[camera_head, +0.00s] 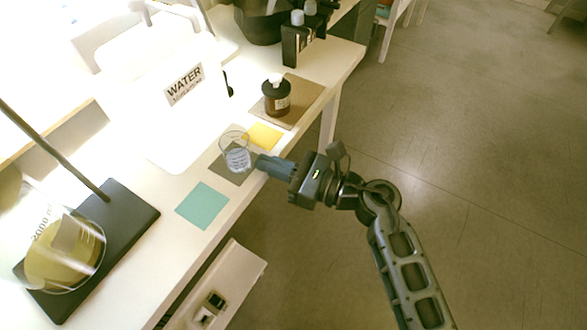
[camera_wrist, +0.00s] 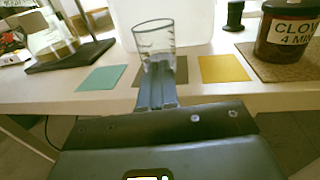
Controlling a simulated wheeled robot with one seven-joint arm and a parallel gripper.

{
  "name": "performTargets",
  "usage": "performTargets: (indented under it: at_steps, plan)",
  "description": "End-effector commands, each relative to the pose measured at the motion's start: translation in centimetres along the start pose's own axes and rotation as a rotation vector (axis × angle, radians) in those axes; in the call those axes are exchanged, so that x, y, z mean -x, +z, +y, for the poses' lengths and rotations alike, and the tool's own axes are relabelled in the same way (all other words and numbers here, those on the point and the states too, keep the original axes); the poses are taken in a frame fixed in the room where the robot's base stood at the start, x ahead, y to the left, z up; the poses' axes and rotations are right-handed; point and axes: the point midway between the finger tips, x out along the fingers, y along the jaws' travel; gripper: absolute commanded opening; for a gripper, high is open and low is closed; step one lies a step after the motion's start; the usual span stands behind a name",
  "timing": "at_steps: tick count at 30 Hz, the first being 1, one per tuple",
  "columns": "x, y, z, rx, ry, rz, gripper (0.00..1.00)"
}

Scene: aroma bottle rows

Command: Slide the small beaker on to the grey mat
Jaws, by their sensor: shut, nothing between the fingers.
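The small clear beaker (camera_head: 234,151) stands upright on the grey mat (camera_head: 224,173), near the table's front edge. In the wrist view the beaker (camera_wrist: 153,40) is straight ahead of my fingers, and the mat (camera_wrist: 127,76) shows on both sides of them. My gripper (camera_head: 261,163) is shut and empty, with its fingertips low at the beaker's near side. Its fingers (camera_wrist: 157,72) hide the lower front of the beaker; I cannot tell whether they touch it.
A teal mat (camera_head: 203,205) and a yellow mat (camera_head: 263,136) lie on either side. A brown bottle (camera_head: 277,98) stands on a brown board (camera_head: 303,97). A white WATER container (camera_head: 188,118) is behind the beaker. A stand with a large flask (camera_head: 65,256) is at left.

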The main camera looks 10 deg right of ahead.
Motion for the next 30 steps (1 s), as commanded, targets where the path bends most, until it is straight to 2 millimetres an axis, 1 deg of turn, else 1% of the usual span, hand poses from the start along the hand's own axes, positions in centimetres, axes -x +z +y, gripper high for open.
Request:
performTargets:
  at_steps: [1,3,6,17,23,30]
  plan:
    - [-0.6,0.1,0.0,0.001,0.002,-0.001,0.0]
    - [-1.1,0.1,0.0,0.0,0.002,-0.001,0.0]
    - [-1.4,0.0,0.0,0.0,0.001,0.0,0.0]
    - [-1.6,0.0,0.0,0.0,0.001,-0.001,0.0]
    - [-3.6,-0.1,0.0,0.0,0.001,-0.002,0.0]
    - [-3.6,0.0,0.0,-0.001,0.0,-0.001,0.0]
